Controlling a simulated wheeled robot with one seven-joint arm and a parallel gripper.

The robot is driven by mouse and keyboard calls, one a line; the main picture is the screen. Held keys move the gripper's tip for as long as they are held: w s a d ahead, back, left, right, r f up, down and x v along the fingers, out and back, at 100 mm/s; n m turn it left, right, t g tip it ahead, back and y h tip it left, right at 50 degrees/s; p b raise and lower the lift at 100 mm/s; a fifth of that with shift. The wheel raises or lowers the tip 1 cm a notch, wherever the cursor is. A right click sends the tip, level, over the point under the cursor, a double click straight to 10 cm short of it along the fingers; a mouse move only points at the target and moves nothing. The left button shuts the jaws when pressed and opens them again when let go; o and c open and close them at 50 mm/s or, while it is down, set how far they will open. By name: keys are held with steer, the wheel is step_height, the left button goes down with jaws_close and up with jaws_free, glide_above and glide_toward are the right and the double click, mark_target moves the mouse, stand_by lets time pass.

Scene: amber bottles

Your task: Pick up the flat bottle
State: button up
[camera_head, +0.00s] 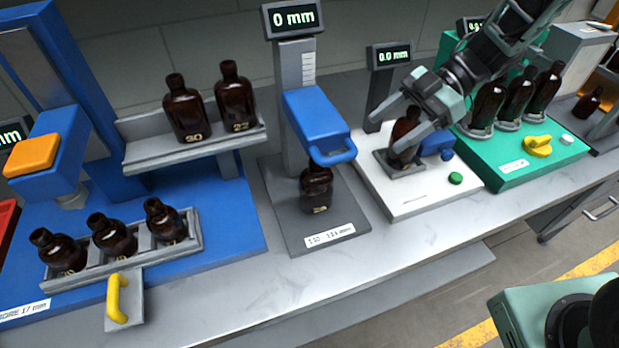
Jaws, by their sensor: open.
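A dark amber bottle (404,129) stands in a grey square holder on the white station, right of the picture's middle. My gripper (388,135) comes down from the upper right and is open, with its fingers on either side of this bottle. They partly hide it, and I cannot tell whether they touch it. Which bottle is the flat one is not clear from shape alone. Another amber bottle (316,188) stands on the grey gauge under its blue head.
Two bottles stand on the grey shelf (150,155); three sit in the lower left tray (195,243). The green station (545,165) holds three more. The counter's front strip (300,290) is clear.

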mark_target(329, 170)
steer(key=shift+a+r+p+x, duration=0.1)
steer(key=shift+p+x, duration=0.5)
steer(key=shift+x, duration=2.3)
steer(key=shift+a+r+p+x, duration=0.15)
steer(key=shift+p+x, duration=0.4)
steer(key=shift+x, duration=2.3)
steer(key=shift+r+p+x, duration=0.1)
steer(key=shift+p+x, duration=0.5)
steer(key=shift+x, duration=2.3)
steer(key=shift+s+r, duration=0.1)
steer(key=shift+s, duration=0.05)
steer(key=c, duration=1.2)
steer(key=shift+c, duration=0.2)
